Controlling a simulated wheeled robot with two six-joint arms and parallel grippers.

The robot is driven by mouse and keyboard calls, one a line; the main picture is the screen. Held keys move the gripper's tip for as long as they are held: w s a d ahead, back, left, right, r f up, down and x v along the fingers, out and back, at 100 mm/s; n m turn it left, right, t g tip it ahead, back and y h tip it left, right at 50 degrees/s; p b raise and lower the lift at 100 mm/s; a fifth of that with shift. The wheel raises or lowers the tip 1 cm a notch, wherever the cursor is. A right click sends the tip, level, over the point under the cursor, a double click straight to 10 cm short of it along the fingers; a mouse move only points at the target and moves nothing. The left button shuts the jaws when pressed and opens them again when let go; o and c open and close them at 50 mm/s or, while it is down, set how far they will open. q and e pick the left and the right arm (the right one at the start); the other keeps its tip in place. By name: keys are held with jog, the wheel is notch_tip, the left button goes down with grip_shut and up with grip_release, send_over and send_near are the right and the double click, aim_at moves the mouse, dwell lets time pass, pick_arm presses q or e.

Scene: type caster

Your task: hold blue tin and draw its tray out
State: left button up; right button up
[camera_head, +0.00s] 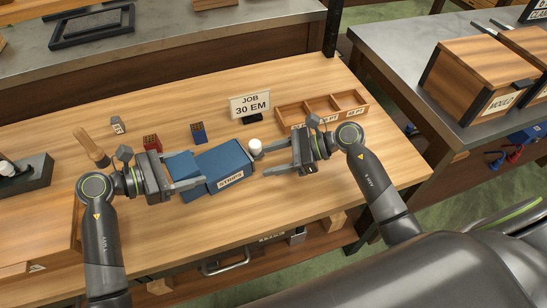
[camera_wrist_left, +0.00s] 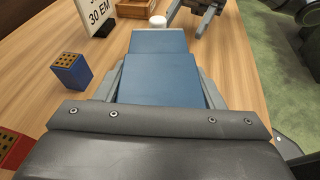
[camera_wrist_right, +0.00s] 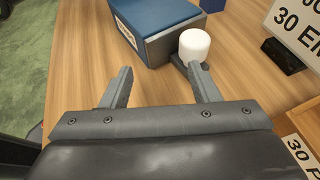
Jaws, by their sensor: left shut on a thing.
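My left gripper (camera_head: 190,172) is shut around that left section; both sections show in the left wrist view (camera_wrist_left: 158,42), the near one between the fingers. A white knob (camera_wrist_right: 194,44) on a dark stem stands at the tin's right, grey end; the head view shows it too (camera_head: 255,146). My right gripper (camera_wrist_right: 163,80) is open and empty, facing that end. One finger is close to the knob; I cannot tell whether they touch.
Behind the tin stand a red block (camera_head: 151,143), a blue block (camera_head: 198,133), and the JOB 30 EM sign (camera_head: 250,105). A wooden compartment tray (camera_head: 350,99) lies behind my right gripper. A wooden-handled tool (camera_head: 92,148) stands at left. The bench front is mostly clear.

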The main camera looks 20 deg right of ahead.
jog(key=shift+a+f, duration=0.1)
jog(key=shift+a, duration=0.1)
jog(key=shift+w+a, duration=0.1)
grip_shut()
grip_release()
dwell(0.3)
jog(key=shift+v, duration=7.05)
jog(key=shift+w, duration=0.1)
jog(key=v, duration=1.2)
jog(key=shift+w, duration=0.1)
